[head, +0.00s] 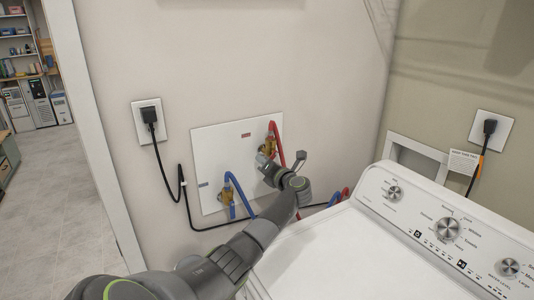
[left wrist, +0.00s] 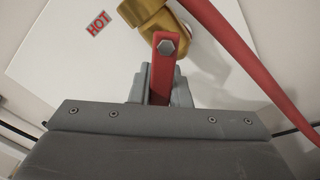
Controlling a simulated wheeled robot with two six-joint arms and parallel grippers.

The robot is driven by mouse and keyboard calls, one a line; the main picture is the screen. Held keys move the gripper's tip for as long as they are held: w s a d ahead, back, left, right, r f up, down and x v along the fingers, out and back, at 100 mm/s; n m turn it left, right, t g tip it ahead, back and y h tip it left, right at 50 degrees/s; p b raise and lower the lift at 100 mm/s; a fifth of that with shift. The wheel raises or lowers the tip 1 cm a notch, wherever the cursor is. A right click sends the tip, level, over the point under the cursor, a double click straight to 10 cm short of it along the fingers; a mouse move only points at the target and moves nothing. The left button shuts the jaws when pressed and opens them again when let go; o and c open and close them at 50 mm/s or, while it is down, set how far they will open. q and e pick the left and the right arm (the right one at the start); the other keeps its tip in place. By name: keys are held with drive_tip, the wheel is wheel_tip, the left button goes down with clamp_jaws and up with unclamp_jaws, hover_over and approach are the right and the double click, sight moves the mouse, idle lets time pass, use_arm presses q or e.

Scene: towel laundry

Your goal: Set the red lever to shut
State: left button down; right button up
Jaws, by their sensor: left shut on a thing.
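The red lever (left wrist: 164,75) hangs from a hex bolt below the brass hot valve (left wrist: 152,14) in the left wrist view. The brass hot valve also shows in the head view (head: 270,146), at the upper right of a white wall plate (head: 215,150). My left gripper (head: 264,160) reaches up to this valve. In the left wrist view its fingers (left wrist: 163,92) are shut on the red lever, one on each side, and hide its lower end. In the head view the gripper hides the lever. My right gripper is in neither view.
A red hose (left wrist: 236,60) runs close beside the valve. A second brass valve (head: 228,195) with a blue hose (head: 240,188) is lower left on the plate. The white washer (head: 335,250) stands at right below my arm. A black cord (head: 181,190) hangs from an outlet (head: 147,120).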

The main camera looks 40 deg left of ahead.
use_arm(q)
drive_tip(key=shift+s+a+r+m+p, duration=0.1)
drive_tip(key=shift+s+r+m+p, duration=0.3)
drive_tip(key=shift+m+p, duration=1.3)
drive_tip(key=shift+s+r+m+p, duration=0.1)
drive_tip(key=shift+r+m+p, duration=0.6)
drive_tip(key=shift+m+p, duration=1.05)
drive_tip(key=shift+s+a+r+m+p, duration=0.15)
drive_tip(key=shift+r+m+p, duration=0.4)
drive_tip(key=shift+m+p, duration=1.15)
drive_tip(key=shift+d+n+p, duration=0.1)
drive_tip(key=shift+n+p, duration=0.25)
drive_tip(key=shift+p, duration=0.15)
drive_tip(key=c, duration=1.4)
unclamp_jaws()
drive_tip(key=shift+o, duration=0.2)
